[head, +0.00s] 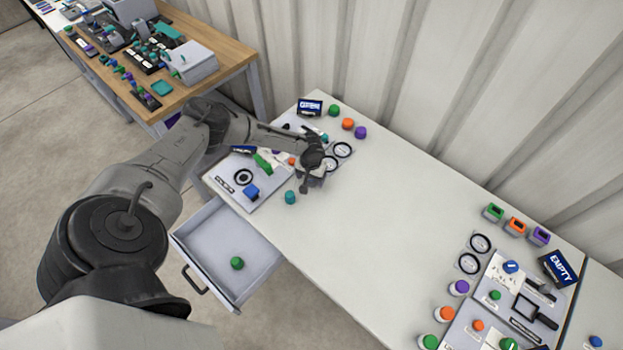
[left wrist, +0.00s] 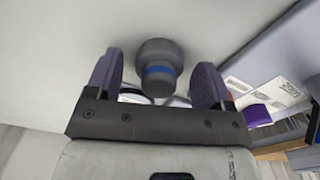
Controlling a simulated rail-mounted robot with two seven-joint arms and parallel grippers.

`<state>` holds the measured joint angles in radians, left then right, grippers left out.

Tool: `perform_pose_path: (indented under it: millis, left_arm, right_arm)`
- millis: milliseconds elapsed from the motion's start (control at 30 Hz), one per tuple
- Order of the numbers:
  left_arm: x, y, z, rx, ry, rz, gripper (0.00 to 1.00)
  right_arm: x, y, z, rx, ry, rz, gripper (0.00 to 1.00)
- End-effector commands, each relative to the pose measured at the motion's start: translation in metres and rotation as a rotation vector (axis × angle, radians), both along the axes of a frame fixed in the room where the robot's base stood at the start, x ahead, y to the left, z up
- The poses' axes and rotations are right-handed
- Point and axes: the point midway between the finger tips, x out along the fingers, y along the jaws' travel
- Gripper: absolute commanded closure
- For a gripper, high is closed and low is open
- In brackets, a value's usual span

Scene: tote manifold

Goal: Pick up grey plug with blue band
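The grey plug with a blue band (left wrist: 159,64) shows in the left wrist view, with a wide round grey top and the blue band below it. My left gripper (left wrist: 157,80) is open, its dark purple fingers on either side of the plug with a visible gap at each side. In the head view my left gripper (head: 312,160) is over the far-left end of the white table, above a grey board. I cannot make out the plug there; the gripper seems to cover it. My right gripper is in neither view.
An open drawer (head: 205,232) holding a green plug (head: 237,263) juts from the table's front. A teal cylinder (head: 290,197) stands near the gripper. Green, orange and purple pieces stand behind. The table's middle (head: 400,215) is clear; more boards and pieces lie at right.

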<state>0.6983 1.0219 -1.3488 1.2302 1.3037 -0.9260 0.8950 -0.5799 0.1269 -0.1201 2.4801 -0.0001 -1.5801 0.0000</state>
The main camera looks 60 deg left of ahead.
Motion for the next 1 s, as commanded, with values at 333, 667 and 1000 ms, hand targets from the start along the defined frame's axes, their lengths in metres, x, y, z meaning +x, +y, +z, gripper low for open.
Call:
perform_pose_path:
  millis: [333, 667, 1000]
  left_arm:
    - [0.000, 0.000, 0.000, 0.001, 0.001, 0.000, 0.59]
    - [0.000, 0.000, 0.000, 0.001, 0.001, 0.000, 0.74]
    - [0.000, 0.000, 0.022, 0.000, -0.001, -0.001, 0.74]
  right_arm:
    - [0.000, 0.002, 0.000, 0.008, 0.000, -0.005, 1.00]
    - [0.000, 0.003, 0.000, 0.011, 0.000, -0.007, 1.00]
    - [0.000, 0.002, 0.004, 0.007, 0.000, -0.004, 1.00]
